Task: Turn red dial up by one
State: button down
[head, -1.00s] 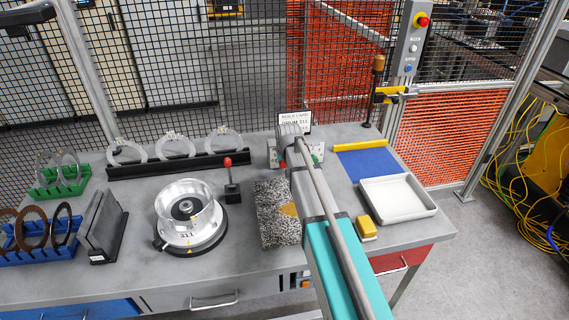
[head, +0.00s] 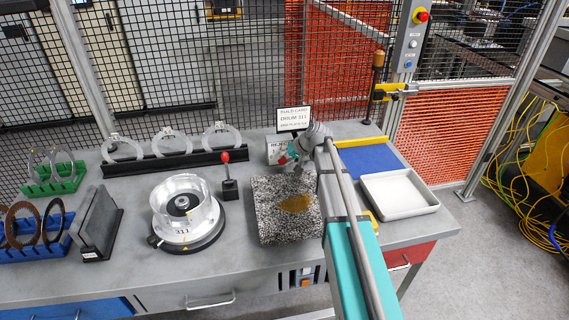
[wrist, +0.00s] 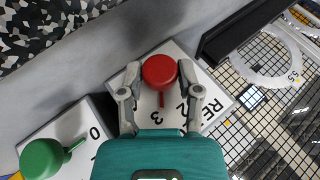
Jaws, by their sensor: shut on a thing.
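The red dial (wrist: 159,71) is a round knob with a thin red pointer, on a white panel (wrist: 212,95) with "RE" and the numbers 2 and 3 showing. My gripper (wrist: 160,76) has a fingertip on each side of the red dial and is shut on it. The pointer sticks out between the fingers, toward the 2 and 3; its exact number is hard to tell. A green dial (wrist: 43,159) sits on a separate white panel with a 0. In the head view, my gripper (head: 289,155) is at the back of the bench, covering most of the panels.
A build card (head: 293,118) reading "DRUM 311" stands behind the panels. A speckled slab (head: 268,230) lies in front, and a black ring rack (head: 170,160) stands left. A white tray (head: 400,194) and a blue mat (head: 372,162) are at right.

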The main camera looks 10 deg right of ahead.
jog(key=shift+s+d+f+y+b, duration=0.1)
jog(key=shift+f+y+b, duration=0.05)
jog(key=shift+y+b, duration=0.55)
jog(key=shift+c, duration=1.5)
grip_release()
